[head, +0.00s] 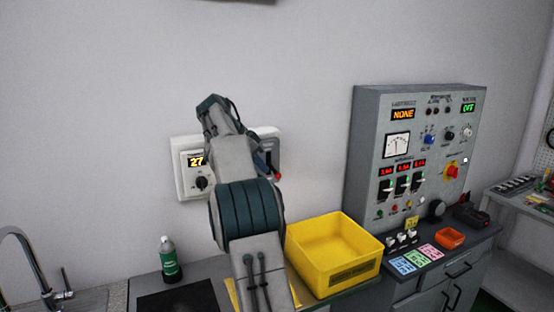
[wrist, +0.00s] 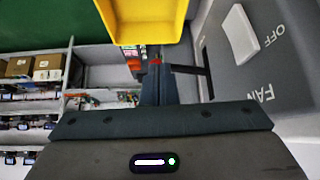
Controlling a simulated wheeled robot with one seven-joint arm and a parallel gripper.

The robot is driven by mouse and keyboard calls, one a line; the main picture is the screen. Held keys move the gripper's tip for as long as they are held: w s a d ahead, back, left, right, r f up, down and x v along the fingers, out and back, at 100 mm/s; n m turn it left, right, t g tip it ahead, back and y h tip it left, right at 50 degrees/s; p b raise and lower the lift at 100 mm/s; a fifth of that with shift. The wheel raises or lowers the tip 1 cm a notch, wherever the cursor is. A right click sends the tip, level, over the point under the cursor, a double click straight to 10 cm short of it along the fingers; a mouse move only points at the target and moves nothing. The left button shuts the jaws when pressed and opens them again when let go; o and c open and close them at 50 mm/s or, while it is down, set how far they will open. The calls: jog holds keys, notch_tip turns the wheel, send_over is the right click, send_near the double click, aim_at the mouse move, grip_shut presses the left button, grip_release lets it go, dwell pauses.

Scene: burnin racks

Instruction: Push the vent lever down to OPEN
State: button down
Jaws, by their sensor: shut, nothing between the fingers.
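A pale wall panel (head: 185,188) carries an amber display reading 27, a round dial (head: 201,183) and, at its right, a dark lever plate (head: 270,146). The vent lever's red knob (head: 277,176) shows near the plate's lower right; its shaft is mostly hidden by my arm. In the wrist view, my gripper (wrist: 156,75) is shut and empty, pointing along the panel's face. A bit of red (wrist: 155,61), apparently the lever knob, shows just at the fingertips; I cannot tell if they touch. The panel's FAN rocker switch (wrist: 240,33) is to the right in that view.
A yellow bin (head: 332,285) stands on the counter below the panel; its rim also shows in the wrist view (wrist: 150,42). A green bottle (head: 168,260) and a tap (head: 40,265) are at left. A grey control cabinet (head: 365,150) stands at right.

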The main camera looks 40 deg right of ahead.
jog(key=shift+d+f, duration=0.1)
jog(key=shift+d, duration=0.1)
jog(key=s+p+v, duration=0.1)
jog(key=p+v, duration=0.3)
jog(key=v, duration=0.9)
jog(key=shift+w+a+r+p, duration=0.3)
jog(key=shift+w+p, duration=0.05)
jog(key=shift+w, duration=0.2)
jog(key=s+a+f+n+t+y+b, duration=0.1)
jog(key=s+a+f+n+y, duration=0.1)
jog(key=s+a+f+n, duration=0.4)
jog(key=s+a+f+n+t+y+b, duration=0.2)
jog(key=s+a+f+n, duration=0.4)
jog(key=s+f, duration=0.5)
jog(key=s+a+f+n+t+y+b, duration=0.1)
jog(key=s+a+f+n+y, duration=0.2)
jog(key=s+a+f+n, duration=0.4)
jog(key=s+a+f, duration=0.1)
jog(key=s+f, duration=0.1)
jog(key=s, duration=0.7)
jog(key=shift+s+a+t+b, duration=0.2)
jog(key=shift+a+t+b, duration=0.1)
jog(key=shift+a+b, duration=0.1)
